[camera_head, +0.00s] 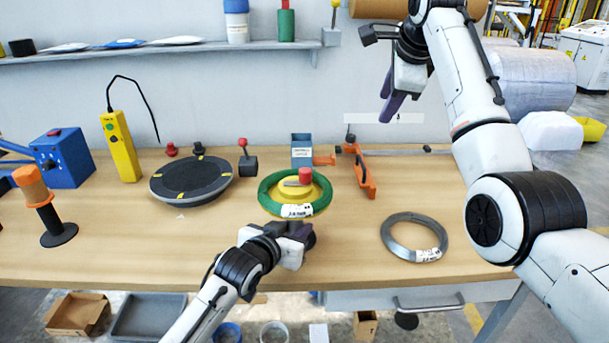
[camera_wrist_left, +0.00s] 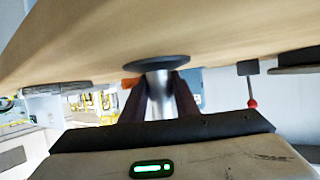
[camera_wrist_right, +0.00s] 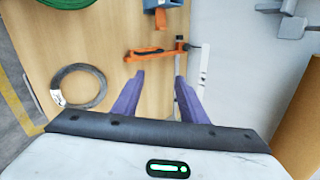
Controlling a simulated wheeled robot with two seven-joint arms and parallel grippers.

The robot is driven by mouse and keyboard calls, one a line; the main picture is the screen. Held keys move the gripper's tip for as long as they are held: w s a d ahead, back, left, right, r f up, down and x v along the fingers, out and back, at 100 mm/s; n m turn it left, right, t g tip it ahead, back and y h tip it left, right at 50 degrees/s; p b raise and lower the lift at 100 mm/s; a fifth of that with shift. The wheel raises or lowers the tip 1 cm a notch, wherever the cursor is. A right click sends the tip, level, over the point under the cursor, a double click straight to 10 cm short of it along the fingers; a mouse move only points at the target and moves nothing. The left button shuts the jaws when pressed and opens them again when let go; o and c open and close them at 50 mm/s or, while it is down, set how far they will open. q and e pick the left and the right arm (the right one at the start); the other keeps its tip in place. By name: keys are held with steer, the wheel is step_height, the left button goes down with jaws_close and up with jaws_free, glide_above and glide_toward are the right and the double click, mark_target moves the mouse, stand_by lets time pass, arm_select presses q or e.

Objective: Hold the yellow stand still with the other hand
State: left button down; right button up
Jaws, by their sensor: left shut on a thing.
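The yellow stand (camera_head: 290,191) rises near the table's front middle, with a green coil (camera_head: 268,205) around its top and a red knob (camera_head: 305,176) on it. My left gripper (camera_head: 298,236) is at the stand's near side, below the coil. In the left wrist view, which is upside down, its fingers are shut on a grey post (camera_wrist_left: 159,88) with a dark round base (camera_wrist_left: 155,62) on the table. This appears to be the stand's post, hidden under the coil in the head view. My right gripper (camera_wrist_right: 159,78) is open and empty, raised above the table's back.
A grey coil (camera_head: 388,240) lies at the right front. An orange clamp tool (camera_head: 366,180) lies behind it. A dark turntable (camera_head: 190,180), a yellow pendant (camera_head: 121,147) and an orange-handled tool (camera_head: 32,185) stand to the left. The wooden table (camera_head: 150,250) is clear at front left.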

steer(key=w+d+r+n+t+h, duration=0.25)
steer(key=d+r+n+t, duration=0.2)
steer(key=d+n, duration=0.4)
steer(key=w+d+r+n+t+h, duration=0.25)
steer(key=d+r+n+t, duration=0.2)
steer(key=d+n, duration=0.35)
steer(key=s+a+r+n+t, duration=0.1)
steer(key=a+n+t, duration=0.15)
steer(key=n, duration=0.55)
steer(key=m+g+y, duration=0.7)
steer(key=m+y, duration=1.1)
steer(key=m, duration=1.3)
glide_toward(310, 172)
steer(key=x, duration=1.1)
steer(key=shift+a, duration=0.1)
